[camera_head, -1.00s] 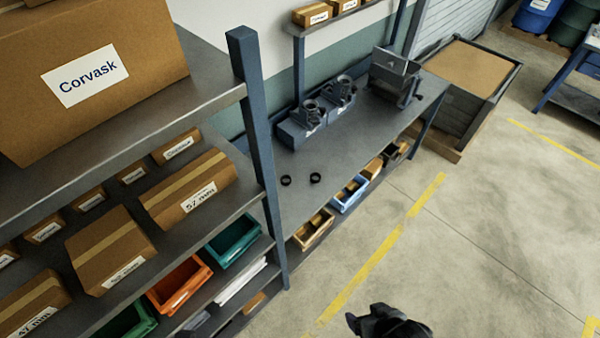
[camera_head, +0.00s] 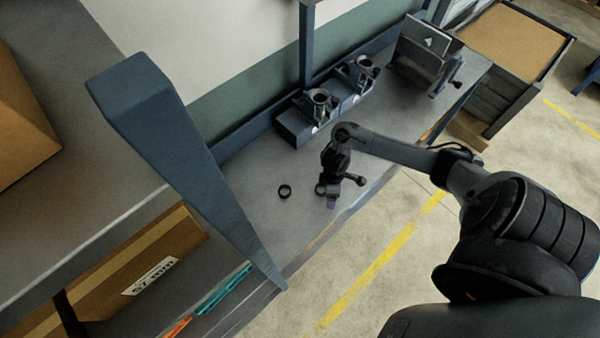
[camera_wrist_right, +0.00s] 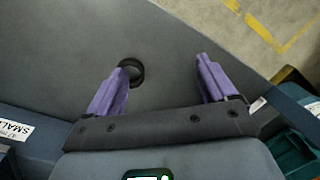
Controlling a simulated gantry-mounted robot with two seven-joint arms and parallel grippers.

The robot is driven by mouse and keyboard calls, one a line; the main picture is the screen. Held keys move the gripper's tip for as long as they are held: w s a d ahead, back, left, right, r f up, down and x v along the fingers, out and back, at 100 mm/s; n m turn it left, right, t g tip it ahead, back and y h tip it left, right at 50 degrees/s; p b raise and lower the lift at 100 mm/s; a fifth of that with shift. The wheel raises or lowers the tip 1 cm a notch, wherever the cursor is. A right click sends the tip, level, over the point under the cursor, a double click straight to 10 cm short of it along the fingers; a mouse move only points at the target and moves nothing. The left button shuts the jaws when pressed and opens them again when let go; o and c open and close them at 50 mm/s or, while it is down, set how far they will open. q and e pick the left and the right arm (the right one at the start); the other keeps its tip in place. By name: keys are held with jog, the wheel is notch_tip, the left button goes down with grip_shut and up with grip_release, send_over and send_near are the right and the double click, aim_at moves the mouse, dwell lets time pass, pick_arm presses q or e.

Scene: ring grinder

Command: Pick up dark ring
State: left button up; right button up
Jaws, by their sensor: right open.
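Two small rings lie flat on the grey bench top (camera_head: 250,215). A dark ring (camera_head: 285,191) lies in the open, to the left of my right gripper. The other ring (camera_head: 320,188) lies right beside my right gripper (camera_head: 332,201) and is partly covered by it. In the right wrist view a dark ring (camera_wrist_right: 131,71) lies close to the left finger, which overlaps its edge. I cannot tell which of the two it is. My right gripper (camera_wrist_right: 162,66) is open, its purple fingers wide apart with nothing held. My left gripper is not in view.
Two grinder-like fixtures (camera_head: 320,105) stand on a block behind the rings. A grey machine (camera_head: 425,55) stands further right. A blue shelf post (camera_head: 185,165) rises in front on the left. The bench around the left ring is clear.

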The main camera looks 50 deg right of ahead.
jog(key=r, duration=0.2)
send_over(321, 190)
jog(key=s, duration=0.1)
jog(key=f+b, duration=0.1)
jog(key=f, duration=0.1)
jog(key=f+t, duration=0.1)
jog(key=f, duration=0.1)
jog(key=shift+w+a+h+b, duration=0.2)
jog(key=shift+h+b, duration=0.1)
jog(key=shift+b, duration=0.1)
jog(key=shift+w+f, duration=0.1)
jog(key=shift+f, duration=0.9)
jog(key=shift+w+d+f+b, duration=0.15)
jog(key=shift+f+b, duration=0.4)
jog(key=shift+f, duration=1.65)
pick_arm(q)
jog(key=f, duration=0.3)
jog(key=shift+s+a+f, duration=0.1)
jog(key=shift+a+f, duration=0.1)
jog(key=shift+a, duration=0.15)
pick_arm(e)
jog(key=c, duration=1.1)
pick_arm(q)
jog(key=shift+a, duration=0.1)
pick_arm(e)
jog(key=shift+c, duration=0.5)
